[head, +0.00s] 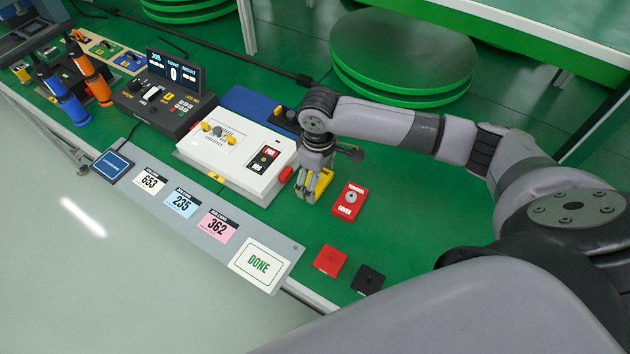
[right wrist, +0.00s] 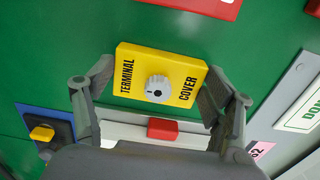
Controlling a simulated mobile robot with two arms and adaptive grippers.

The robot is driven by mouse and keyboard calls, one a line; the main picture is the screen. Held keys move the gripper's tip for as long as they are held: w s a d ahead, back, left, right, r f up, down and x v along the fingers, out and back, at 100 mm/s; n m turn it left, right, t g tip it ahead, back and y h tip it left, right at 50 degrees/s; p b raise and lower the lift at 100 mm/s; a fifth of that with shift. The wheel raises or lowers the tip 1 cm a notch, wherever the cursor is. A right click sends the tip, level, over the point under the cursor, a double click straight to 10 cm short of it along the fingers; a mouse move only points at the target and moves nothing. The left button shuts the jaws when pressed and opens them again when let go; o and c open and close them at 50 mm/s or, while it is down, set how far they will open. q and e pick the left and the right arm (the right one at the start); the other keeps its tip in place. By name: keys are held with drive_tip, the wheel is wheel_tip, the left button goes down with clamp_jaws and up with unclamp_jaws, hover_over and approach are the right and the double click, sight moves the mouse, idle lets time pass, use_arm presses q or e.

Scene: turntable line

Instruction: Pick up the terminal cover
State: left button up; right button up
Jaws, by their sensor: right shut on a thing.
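A yellow terminal cover (right wrist: 190,72) with a grey round knob is between the two fingers of my right gripper (right wrist: 158,88), which is shut on its two ends. In the head view, my right gripper (head: 312,190) points down beside the white device, and part of the yellow cover (head: 323,182) shows behind its fingers. I cannot tell how far it is above the green surface. A red terminal cover (head: 343,211) lies flat on the green table just right of the gripper. My left gripper is not in view.
The white device (head: 225,165) with a red side knob stands close left of the gripper. A grey strip (head: 215,247) with number cards and a DONE card runs along the front. Red (head: 330,260) and black (head: 368,279) pieces lie at the front right. Green turntables (head: 400,50) stand behind.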

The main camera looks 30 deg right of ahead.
drive_tip(key=c, duration=0.5)
